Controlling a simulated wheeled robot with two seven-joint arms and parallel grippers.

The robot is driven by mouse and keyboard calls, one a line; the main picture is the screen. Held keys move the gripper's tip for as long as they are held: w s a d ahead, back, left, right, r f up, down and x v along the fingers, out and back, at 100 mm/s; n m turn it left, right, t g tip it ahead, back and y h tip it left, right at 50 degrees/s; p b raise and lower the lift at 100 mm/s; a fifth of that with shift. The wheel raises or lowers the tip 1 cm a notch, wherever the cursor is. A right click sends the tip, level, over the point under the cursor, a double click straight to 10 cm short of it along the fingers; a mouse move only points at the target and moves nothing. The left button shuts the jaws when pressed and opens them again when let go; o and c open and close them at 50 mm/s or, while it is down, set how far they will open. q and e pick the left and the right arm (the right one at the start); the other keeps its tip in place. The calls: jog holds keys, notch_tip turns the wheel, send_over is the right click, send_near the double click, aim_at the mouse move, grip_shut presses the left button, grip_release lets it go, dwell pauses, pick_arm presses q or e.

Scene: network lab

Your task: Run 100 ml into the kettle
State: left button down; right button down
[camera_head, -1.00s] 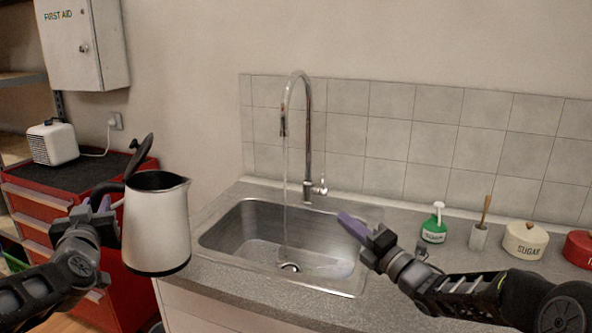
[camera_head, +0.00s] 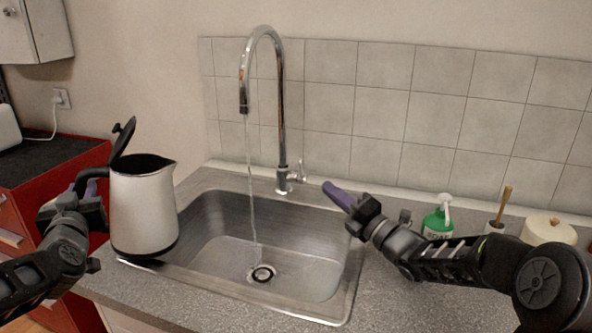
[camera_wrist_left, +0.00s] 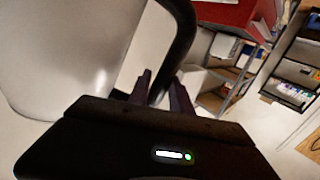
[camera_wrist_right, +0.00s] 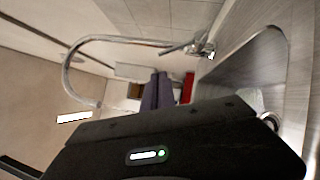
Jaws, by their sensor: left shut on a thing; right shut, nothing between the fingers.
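The white kettle (camera_head: 143,212) has its black lid open and hangs upright at the left edge of the sink. My left gripper (camera_head: 88,196) is shut on its black handle (camera_wrist_left: 178,45), seen in the left wrist view. The chrome tap (camera_head: 283,110) runs a thin water stream (camera_head: 251,190) into the sink (camera_head: 215,255), to the right of the kettle. The tap lever (camera_head: 299,172) is at the base of the tap. My right gripper (camera_head: 338,194) is shut and empty, right of the lever and apart from it. The kettle's inside is too dark to read.
A green soap bottle (camera_head: 437,222), a brush holder (camera_head: 496,226) and a cream canister (camera_head: 548,231) stand on the counter at right, behind my right arm. A red cabinet (camera_head: 84,160) is at left. The space over the sink is open.

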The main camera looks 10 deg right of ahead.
aim_at(77, 179)
pick_arm(q)
jog(key=shift+r, duration=0.3)
pick_arm(e)
jog(key=shift+w+a, duration=0.1)
